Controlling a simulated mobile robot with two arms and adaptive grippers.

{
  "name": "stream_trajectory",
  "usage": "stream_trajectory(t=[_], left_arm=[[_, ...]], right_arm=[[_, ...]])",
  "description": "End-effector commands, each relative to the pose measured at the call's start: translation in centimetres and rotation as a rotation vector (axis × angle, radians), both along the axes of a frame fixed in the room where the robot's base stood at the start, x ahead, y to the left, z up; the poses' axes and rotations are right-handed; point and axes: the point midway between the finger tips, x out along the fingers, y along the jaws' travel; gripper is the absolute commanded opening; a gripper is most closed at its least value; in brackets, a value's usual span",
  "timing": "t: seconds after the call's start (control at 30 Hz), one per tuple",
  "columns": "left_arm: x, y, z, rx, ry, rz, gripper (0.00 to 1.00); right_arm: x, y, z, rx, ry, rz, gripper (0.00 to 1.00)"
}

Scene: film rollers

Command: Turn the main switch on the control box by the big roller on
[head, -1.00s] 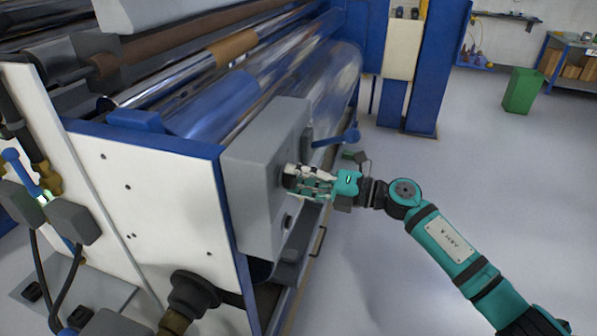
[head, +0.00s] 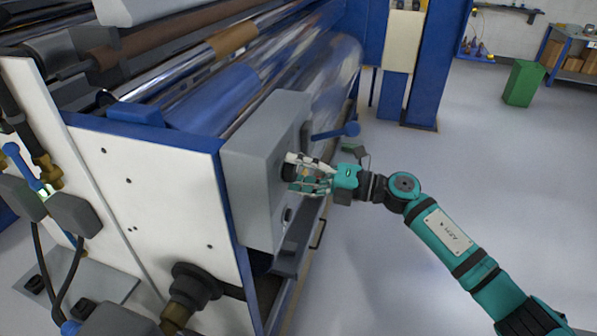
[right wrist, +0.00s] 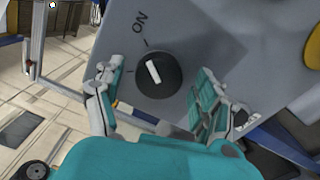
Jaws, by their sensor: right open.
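The grey control box (head: 258,165) is mounted on the corner of the big roller's machine. In the right wrist view, its main switch (right wrist: 158,76) is a round black knob with a white pointer bar. The bar points up and slightly left, roughly toward the mark beside the "ON" lettering (right wrist: 139,22); another mark is at the knob's left. My right gripper (right wrist: 160,92) is open, its fingers apart on either side of the knob, with gaps visible. In the head view, my right gripper (head: 291,174) is at the box's front face and partly hides the knob. My left gripper is not in view.
The big shiny roller (head: 335,85) runs behind the box. A blue-handled lever (head: 338,132) sticks out above my right gripper. A yellow part (right wrist: 308,85) is at the box's right in the wrist view. The floor at right is clear up to a green bin (head: 523,83).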

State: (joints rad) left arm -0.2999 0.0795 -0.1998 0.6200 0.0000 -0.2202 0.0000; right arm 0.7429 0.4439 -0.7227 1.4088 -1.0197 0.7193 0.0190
Motion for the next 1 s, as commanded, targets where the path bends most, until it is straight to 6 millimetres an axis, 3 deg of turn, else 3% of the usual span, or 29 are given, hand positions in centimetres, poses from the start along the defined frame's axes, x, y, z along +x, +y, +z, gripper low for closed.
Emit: stream_trajectory(t=[0.27,0.7,1.0], left_arm=[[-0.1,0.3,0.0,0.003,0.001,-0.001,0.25],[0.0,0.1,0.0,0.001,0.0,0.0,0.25],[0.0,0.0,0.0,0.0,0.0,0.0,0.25]], right_arm=[[-0.2,-0.8,0.0,-0.001,-0.001,-0.001,0.72],[-2.9,-9.0,-0.1,-0.002,0.001,-0.003,0.72],[-3.7,-11.4,0.0,-0.001,0.0,0.0,0.72]])
